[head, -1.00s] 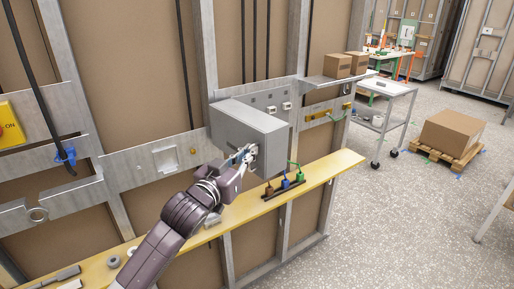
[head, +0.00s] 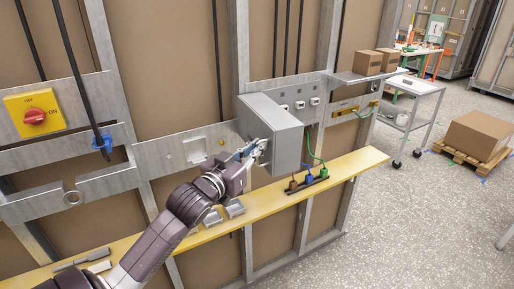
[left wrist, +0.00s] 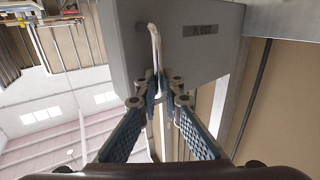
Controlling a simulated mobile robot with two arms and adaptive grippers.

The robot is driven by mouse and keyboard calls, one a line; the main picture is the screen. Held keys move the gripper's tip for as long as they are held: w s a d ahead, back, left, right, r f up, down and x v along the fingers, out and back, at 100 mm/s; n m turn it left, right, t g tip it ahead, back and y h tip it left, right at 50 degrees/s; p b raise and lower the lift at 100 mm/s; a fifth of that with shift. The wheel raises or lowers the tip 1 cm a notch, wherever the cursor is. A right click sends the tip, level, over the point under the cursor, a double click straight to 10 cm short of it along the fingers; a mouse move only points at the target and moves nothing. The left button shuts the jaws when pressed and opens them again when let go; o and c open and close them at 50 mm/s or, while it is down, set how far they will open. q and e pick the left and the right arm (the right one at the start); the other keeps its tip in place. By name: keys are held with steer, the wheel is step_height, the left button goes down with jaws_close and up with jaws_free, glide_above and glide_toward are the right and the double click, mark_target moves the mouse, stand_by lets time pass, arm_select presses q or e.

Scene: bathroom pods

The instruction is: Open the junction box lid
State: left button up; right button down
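The grey junction box (head: 288,148) is mounted on the wall panel, above the yellow shelf, in the middle of the head view. My left gripper (head: 262,146) is at the box's face. In the left wrist view the grey lid face (left wrist: 200,62) carries a dark label and a thin pale upright handle (left wrist: 155,42). The fingers of my left gripper (left wrist: 157,80) are closed together around the handle. I see no clear gap between lid and box, and the inside of the box is hidden. My right gripper is not in view.
A yellow shelf (head: 345,163) runs below the box, with brown, blue and green plugs on it. A red rotary switch (head: 35,115) on a yellow plate is at the left. A white cart (head: 415,84) and a carton (head: 478,135) stand right. The floor between is clear.

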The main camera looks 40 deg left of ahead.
arm_select(q)
steer(key=o, duration=0.4)
steer(key=shift+w+a+r, duration=0.15)
steer(key=shift+a+r, duration=0.05)
steer(key=shift+r, duration=0.4)
steer(key=s, duration=0.4)
steer(key=s+d, duration=0.1)
steer(key=s, duration=0.3)
steer(key=s+f, duration=0.1)
steer(key=s, duration=0.3)
steer(key=shift+d, duration=0.25)
